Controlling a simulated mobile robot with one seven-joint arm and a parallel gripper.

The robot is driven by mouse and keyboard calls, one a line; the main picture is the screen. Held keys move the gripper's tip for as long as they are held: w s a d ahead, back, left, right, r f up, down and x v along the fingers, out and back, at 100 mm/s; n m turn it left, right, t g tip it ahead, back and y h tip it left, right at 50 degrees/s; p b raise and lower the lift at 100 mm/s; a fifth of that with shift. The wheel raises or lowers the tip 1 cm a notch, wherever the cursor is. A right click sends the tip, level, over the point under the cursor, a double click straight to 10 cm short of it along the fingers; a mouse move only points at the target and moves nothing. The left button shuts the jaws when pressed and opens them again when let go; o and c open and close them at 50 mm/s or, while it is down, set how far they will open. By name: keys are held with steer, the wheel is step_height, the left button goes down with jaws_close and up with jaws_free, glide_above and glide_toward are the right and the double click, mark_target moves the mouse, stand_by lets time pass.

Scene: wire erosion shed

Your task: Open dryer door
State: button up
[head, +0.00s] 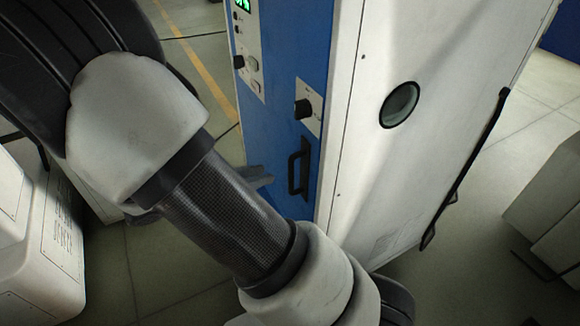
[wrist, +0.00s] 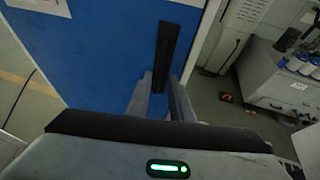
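The dryer is a tall cabinet with a blue front (head: 285,50) that also fills the upper left of the wrist view (wrist: 110,50). A black bar handle (head: 299,172) stands upright on the lower blue front in the head view. In the wrist view the dark handle (wrist: 168,45) rises beyond and between my fingertips. My gripper (wrist: 161,82) is open, its two grey fingers apart, pointing at the handle. In the head view a grey finger shows just left of the handle with a small gap; my arm hides the rest. The door looks closed.
A black knob (head: 303,109) and a control panel with a green display (head: 243,5) sit above the handle. The white side has a round window (head: 400,105). White units stand left (head: 45,240) and right (head: 550,215). A grey cabinet with bottles (wrist: 285,80) stands beyond open floor.

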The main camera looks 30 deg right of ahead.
glide_above(291, 190)
steer(key=f, duration=0.4)
steer(key=shift+w+d+f, duration=0.15)
steer(key=shift+w+d, duration=0.05)
steer(key=shift+w, duration=0.15)
jaws_close()
